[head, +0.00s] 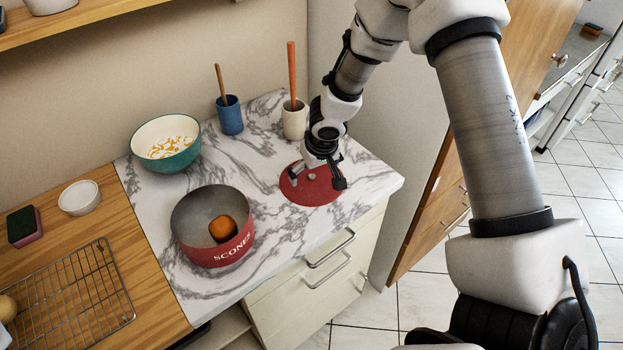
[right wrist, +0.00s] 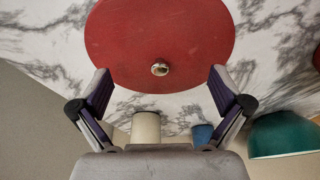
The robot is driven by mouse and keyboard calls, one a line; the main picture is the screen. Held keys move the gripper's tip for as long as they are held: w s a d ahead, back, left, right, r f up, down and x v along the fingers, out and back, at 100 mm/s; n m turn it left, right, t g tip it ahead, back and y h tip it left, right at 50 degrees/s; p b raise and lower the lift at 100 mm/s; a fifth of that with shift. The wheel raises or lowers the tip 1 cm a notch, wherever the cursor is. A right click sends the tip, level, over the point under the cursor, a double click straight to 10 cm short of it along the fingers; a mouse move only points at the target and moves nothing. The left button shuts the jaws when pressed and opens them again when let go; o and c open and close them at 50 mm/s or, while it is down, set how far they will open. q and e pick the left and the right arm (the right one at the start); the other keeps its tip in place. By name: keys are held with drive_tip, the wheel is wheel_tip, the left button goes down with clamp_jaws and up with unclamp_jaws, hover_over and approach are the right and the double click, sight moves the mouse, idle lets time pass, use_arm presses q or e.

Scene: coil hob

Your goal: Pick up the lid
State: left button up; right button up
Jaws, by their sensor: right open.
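The lid (head: 309,195) is a flat red disc with a small metal knob, lying on the marble counter near its right front corner. In the right wrist view the lid (right wrist: 150,30) fills the upper middle, with its knob (right wrist: 160,69) between the line of my fingers. My right gripper (head: 315,182) is over the lid, pointing down, and hides part of it. It also shows in the right wrist view (right wrist: 157,88), open and empty, its fingers spread to either side of the knob. I cannot tell whether the fingertips touch the lid. My left gripper is not in view.
A red pot (head: 213,245) marked "SCONES" holds an orange item (head: 222,229) left of the lid. A white cup (head: 294,121) and blue cup (head: 230,117) with handles stand behind. A green bowl (head: 167,153) is at the back left. A wire rack (head: 75,300) lies at left.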

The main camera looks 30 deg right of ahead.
drive_tip(key=shift+w+f, duration=0.5)
drive_tip(key=shift+f, duration=0.2)
drive_tip(key=shift+s+r, duration=0.25)
drive_tip(key=shift+s, duration=0.1)
drive_tip(key=c, duration=1)
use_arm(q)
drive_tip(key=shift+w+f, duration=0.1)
use_arm(e)
clamp_jaws()
